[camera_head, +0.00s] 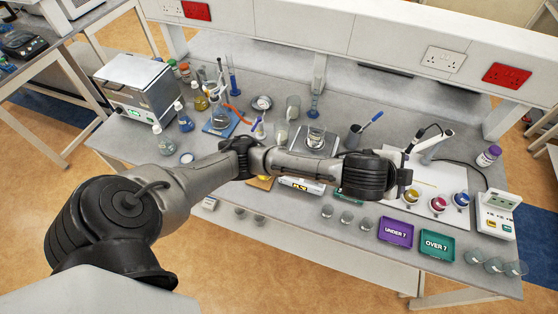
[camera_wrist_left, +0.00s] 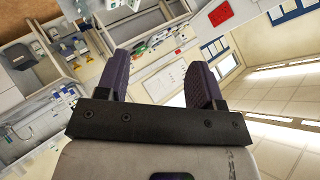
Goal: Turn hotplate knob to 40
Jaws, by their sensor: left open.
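The likely hotplate is a flat plate with a white front (camera_head: 302,185), seen in the head view at the middle of the bench. A glass beaker (camera_head: 316,135) stands on its top. My left arm crosses in front of it and hides part of it; I cannot make out its knob or any dial number. My left gripper (camera_wrist_left: 160,65) is open and empty in the left wrist view, with its two dark fingers well apart. It is raised, away from the hotplate, and points toward the room and wall. My right gripper is not in view.
Bottles and a blue stand (camera_head: 219,122) are left of the hotplate. Small colored cups on a white board (camera_head: 425,185), a purple tray (camera_head: 396,231) and a green tray (camera_head: 436,245) are at right. Small glasses (camera_head: 345,219) line the front edge. A shelf overhangs the back.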

